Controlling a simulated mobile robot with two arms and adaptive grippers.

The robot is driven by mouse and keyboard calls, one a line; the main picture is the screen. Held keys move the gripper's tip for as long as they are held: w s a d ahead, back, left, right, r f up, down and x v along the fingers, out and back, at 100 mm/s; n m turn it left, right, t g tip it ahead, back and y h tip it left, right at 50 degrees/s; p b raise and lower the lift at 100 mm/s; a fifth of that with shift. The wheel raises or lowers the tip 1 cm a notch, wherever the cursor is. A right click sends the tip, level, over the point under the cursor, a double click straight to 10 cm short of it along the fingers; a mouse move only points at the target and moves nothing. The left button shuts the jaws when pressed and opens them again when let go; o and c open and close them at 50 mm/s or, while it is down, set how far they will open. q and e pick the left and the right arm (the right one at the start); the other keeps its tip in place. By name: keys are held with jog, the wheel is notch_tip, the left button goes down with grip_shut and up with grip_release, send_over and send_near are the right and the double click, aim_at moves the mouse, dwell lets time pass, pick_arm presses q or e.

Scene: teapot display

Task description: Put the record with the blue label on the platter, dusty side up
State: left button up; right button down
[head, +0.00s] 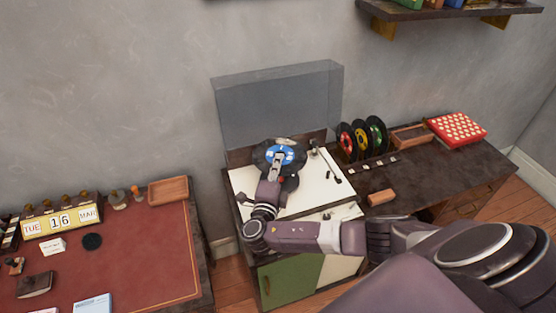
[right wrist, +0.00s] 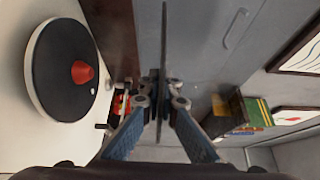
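The record with the blue label (head: 270,158) is black and faces the head camera with its blue label showing. My right gripper (head: 277,168) is shut on it; in the right wrist view the record is a thin, edge-on strip (right wrist: 164,45) between the fingers (right wrist: 160,105). It is held over the cream record player (head: 316,200), apart from the platter. The dark round platter (right wrist: 62,70) with a red cone at its centre (right wrist: 82,72) shows at left in the right wrist view, with nothing on it. I cannot tell which face is dusty. My left gripper is out of view.
The player's grey lid (head: 280,105) stands raised behind. The tonearm (head: 332,166) lies right of the platter. Records with red, yellow and green labels (head: 361,140) stand upright to the right, near a wooden brush (head: 381,197). A red-topped desk (head: 140,255) is at left.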

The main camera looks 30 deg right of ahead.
jog(key=shift+f+b, duration=0.4)
jog(key=shift+f, duration=0.05)
jog(key=shift+a+f+b, duration=0.1)
jog(key=shift+f+b, duration=0.25)
jog(key=shift+f, duration=0.25)
notch_tip(320, 180, down, 2)
jog(key=shift+f+b, duration=0.1)
jog(key=shift+b, duration=0.4)
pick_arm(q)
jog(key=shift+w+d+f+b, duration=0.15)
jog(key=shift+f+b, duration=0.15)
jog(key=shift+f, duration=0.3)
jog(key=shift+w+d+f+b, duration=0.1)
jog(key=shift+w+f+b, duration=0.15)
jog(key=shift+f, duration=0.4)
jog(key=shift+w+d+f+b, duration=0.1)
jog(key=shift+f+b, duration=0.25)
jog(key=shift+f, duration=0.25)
pick_arm(e)
jog(key=shift+f, duration=1.3)
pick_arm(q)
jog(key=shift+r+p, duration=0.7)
pick_arm(e)
jog(key=c, duration=2.1)
grip_release()
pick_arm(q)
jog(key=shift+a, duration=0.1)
